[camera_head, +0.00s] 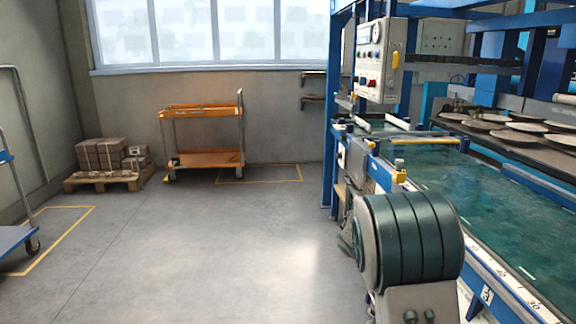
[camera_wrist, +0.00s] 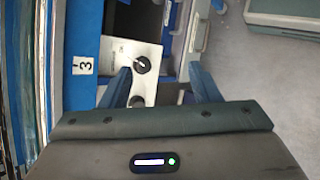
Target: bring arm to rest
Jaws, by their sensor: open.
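My gripper (camera_wrist: 162,82) shows in the wrist view, with its two blue fingers apart and nothing between them. Beyond the fingers is a light panel with a black knob (camera_wrist: 142,65). I cannot tell whether the fingers touch anything. In the head view my arm is in the right foreground beside the plate dryer (camera_head: 480,195), and my fingers are not visible there.
The dryer's blue side rail bears a "3" label (camera_wrist: 83,66). A control box (camera_head: 381,60) hangs above the dryer. An orange cart (camera_head: 205,158) and a pallet with boxes (camera_head: 104,180) stand at the back. The floor at centre left is clear.

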